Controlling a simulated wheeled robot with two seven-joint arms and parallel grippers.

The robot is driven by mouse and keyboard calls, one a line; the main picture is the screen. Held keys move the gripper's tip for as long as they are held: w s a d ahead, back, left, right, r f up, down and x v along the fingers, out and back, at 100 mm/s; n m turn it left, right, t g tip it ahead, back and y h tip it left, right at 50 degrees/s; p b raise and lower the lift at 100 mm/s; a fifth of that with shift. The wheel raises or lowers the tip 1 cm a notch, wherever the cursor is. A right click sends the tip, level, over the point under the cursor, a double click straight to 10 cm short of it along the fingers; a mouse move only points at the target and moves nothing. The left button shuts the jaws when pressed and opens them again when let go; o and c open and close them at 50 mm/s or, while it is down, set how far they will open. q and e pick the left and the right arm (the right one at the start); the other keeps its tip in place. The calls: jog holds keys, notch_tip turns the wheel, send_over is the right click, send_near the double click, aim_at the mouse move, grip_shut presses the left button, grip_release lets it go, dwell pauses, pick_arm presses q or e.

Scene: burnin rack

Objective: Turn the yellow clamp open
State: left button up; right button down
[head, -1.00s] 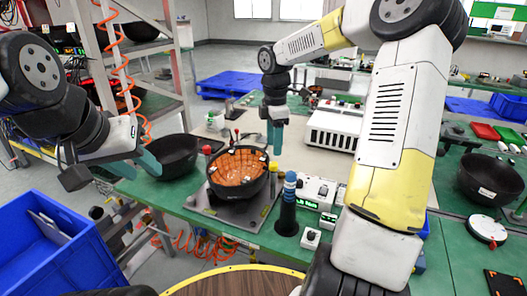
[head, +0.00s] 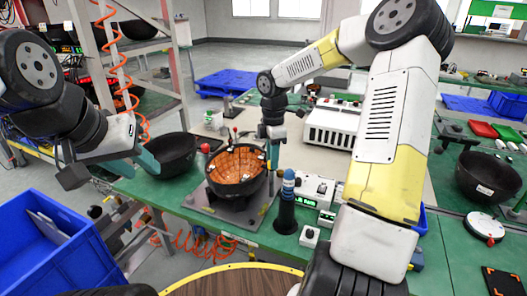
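A black bowl with an orange, segmented inside (head: 238,170) sits in a grey fixture plate (head: 215,208) on the green bench in the head view. Small white and dark clamp parts show around its rim. I cannot clearly pick out a yellow clamp; the far right side of the rim is partly hidden by my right gripper. My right gripper (head: 273,155) points down at the bowl's right rim, with its teal fingers close together; contact and finger gap cannot be told. My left gripper (head: 134,166) is open and empty, left of the bowl beside another black bowl (head: 174,153).
A dark post with blue rings (head: 287,195) and small white control boxes (head: 310,235) stand right of the fixture. A red-topped lever (head: 235,133) stands behind the bowl. A white slotted unit (head: 333,124) is behind right. A blue bin (head: 55,250) is front left.

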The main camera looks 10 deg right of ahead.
jog(key=shift+m, duration=0.3)
jog(key=m, duration=0.3)
jog(key=shift+m, duration=0.3)
jog(key=m, duration=0.4)
jog(key=shift+r+m, duration=0.1)
jog(key=shift+m, duration=0.2)
jog(key=m, duration=0.9)
dwell(0.3)
jog(key=c, duration=1.1)
grip_release()
jog(key=shift+c, duration=0.2)
